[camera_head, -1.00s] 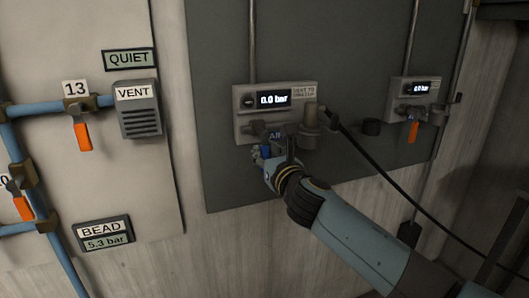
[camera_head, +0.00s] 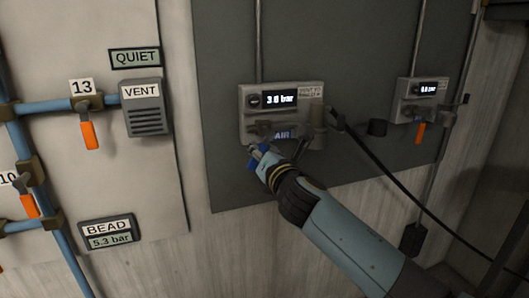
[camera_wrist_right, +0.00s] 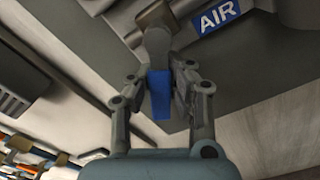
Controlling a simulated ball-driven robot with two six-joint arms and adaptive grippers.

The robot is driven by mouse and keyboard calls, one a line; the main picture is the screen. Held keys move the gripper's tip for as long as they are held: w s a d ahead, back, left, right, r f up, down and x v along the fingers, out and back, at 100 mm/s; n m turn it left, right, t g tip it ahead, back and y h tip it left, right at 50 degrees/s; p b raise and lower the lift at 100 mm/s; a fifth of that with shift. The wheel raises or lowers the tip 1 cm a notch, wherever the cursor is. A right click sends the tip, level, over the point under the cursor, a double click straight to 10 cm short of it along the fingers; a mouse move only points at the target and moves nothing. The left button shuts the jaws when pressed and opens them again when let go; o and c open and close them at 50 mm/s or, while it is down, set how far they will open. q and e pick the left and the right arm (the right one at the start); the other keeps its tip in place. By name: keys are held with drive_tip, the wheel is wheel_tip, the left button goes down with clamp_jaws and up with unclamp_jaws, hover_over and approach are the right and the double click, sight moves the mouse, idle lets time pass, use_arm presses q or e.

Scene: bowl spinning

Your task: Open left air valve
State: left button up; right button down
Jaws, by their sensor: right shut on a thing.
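The left air valve is on the grey unit (camera_head: 247,128) in the middle of the dark panel, whose display (camera_head: 279,98) reads about 3.0 bar. Its blue lever (camera_wrist_right: 159,96) hangs from a grey stem under the blue AIR label (camera_wrist_right: 219,17). My right gripper (camera_wrist_right: 160,84) is shut on the blue lever, with a finger on each side. In the head view, my right gripper (camera_head: 260,156) is just below the unit's lower left, left of the AIR label, and hides most of the lever. My left gripper is not in view.
A second unit (camera_head: 414,105) with an orange lever (camera_head: 421,133) is on the right. Blue pipes (camera_head: 52,107), valve 13's orange lever (camera_head: 89,135) and the VENT box (camera_head: 146,117) are on the left.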

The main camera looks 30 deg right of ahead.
drive_tip(key=m, duration=0.2)
drive_tip(key=a+m, duration=0.1)
drive_tip(key=r+m, duration=0.1)
drive_tip(key=m, duration=0.1)
drive_tip(key=shift+w+a+r+m, duration=0.1)
drive_tip(key=shift+a+m, duration=0.15)
drive_tip(key=shift+m, duration=0.05)
drive_tip(key=m, duration=0.2)
drive_tip(key=r+m, duration=0.1)
drive_tip(key=shift+a, duration=0.25)
drive_tip(key=shift+r+m, duration=0.3)
drive_tip(key=shift+m, duration=0.45)
drive_tip(key=shift+r+m, duration=0.25)
drive_tip(key=shift+m, duration=0.5)
drive_tip(key=c, duration=1.2)
unclamp_jaws()
drive_tip(key=shift+r, duration=0.15)
drive_tip(key=shift+o, duration=0.2)
drive_tip(key=v, duration=1.2)
drive_tip(key=shift+a, duration=0.1)
